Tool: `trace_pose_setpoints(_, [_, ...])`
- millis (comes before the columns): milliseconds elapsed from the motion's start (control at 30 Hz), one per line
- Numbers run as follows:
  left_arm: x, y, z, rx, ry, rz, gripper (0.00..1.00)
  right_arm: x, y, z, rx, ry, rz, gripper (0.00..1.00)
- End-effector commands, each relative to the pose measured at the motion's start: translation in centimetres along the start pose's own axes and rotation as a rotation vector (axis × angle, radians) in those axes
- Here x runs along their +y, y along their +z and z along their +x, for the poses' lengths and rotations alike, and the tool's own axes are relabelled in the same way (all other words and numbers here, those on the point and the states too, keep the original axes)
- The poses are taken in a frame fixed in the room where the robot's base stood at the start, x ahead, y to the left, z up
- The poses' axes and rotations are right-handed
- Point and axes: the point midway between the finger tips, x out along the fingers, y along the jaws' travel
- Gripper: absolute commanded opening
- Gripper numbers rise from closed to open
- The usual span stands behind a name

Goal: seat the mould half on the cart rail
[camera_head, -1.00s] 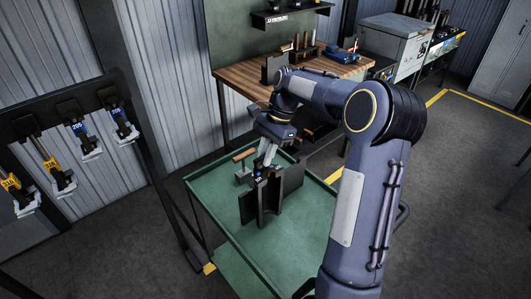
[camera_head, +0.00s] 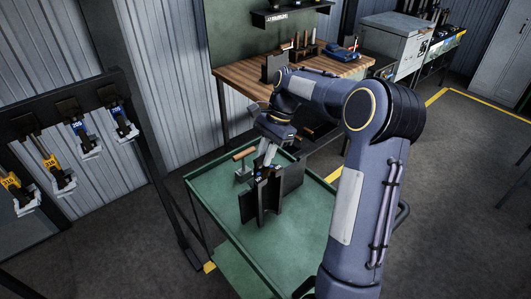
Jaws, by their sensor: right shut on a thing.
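The mould half (camera_head: 268,199) is a dark, upright block with plate-like sides, standing at or just over the green cart (camera_head: 293,235). My right gripper (camera_head: 264,168) comes down from above and is shut on the top of the mould half. I cannot tell whether the mould half's lower edge touches the cart. The rail is not clearly visible; dark parts around the mould half hide it. My left gripper is not in view.
A tool with a wooden handle (camera_head: 244,155) stands at the cart's back left corner. A wooden workbench (camera_head: 236,75) is behind the cart. A rack (camera_head: 68,105) with hanging yellow and blue tagged tools is at the left. The cart's front top is clear.

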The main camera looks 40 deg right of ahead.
Motion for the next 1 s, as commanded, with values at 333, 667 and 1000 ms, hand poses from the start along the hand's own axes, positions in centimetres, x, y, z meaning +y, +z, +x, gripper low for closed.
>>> trace_pose_setpoints(333, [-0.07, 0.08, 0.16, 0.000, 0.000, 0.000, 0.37, -0.18, 0.04, 0.12, -0.001, -0.009, -0.004, 0.00])
trace_pose_setpoints(667, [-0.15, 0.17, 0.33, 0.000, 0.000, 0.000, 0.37, -0.17, -0.14, 0.56, -0.001, -0.009, -0.004, 0.00])
trace_pose_setpoints(1000, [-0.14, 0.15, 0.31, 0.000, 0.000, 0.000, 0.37, -0.15, -0.17, 0.58, -0.001, -0.008, -0.003, 0.32])
